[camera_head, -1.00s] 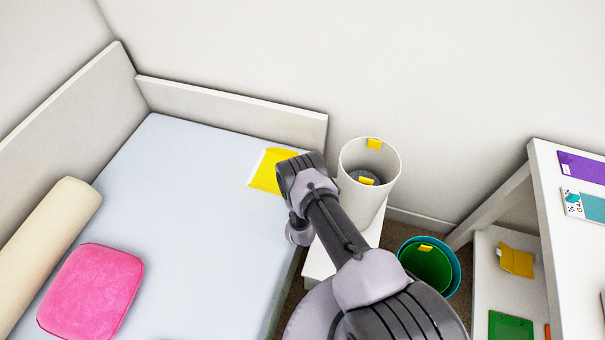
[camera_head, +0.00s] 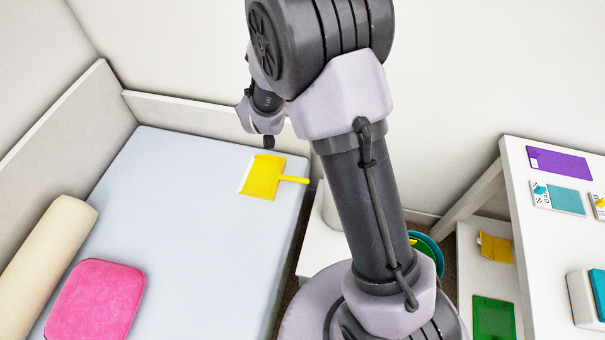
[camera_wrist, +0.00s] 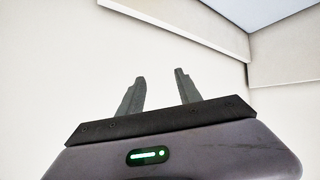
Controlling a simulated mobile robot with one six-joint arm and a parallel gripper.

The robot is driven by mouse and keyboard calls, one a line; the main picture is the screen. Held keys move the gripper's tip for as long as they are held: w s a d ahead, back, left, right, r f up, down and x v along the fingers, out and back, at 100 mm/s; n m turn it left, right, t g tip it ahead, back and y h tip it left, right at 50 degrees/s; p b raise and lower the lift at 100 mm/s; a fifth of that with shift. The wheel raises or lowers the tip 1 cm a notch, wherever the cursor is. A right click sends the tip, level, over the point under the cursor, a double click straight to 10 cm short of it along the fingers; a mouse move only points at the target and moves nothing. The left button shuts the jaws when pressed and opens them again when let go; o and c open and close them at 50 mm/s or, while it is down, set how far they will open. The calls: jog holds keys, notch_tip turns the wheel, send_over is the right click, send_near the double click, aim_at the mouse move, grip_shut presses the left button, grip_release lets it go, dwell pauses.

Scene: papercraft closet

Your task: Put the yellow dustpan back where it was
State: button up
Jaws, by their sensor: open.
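The yellow dustpan (camera_head: 262,177) lies flat on the bed (camera_head: 190,225) near its far right corner. Its pale edge faces left and its short handle points right. My gripper shows in the wrist view (camera_wrist: 160,92) with its two fingers apart and nothing between them. In the head view my wrist is above and just beyond the dustpan, not touching it, and the fingertips are hard to make out. The wrist view shows only wall and a board edge, not the dustpan.
A pink cushion (camera_head: 95,302) and a cream bolster (camera_head: 45,255) lie at the bed's left. A white stand (camera_head: 318,245) is beside the bed. A teal bin (camera_head: 432,250) is partly behind my arm. A white desk (camera_head: 550,225) with flat items stands at right.

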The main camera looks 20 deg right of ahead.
jog(key=s+r+m+g+y, duration=0.2)
jog(key=s+r, duration=1)
jog(key=r, duration=0.2)
jog(key=s+r+m+g, duration=0.1)
jog(key=s+m, duration=0.1)
jog(key=s, duration=1)
jog(key=s+r+m+g+y, duration=0.1)
jog(key=s+r+m, duration=0.1)
jog(key=s, duration=1.1)
jog(key=shift+s+a+r+g, duration=0.15)
jog(key=shift+a+r+g, duration=0.15)
jog(key=shift+g, duration=0.1)
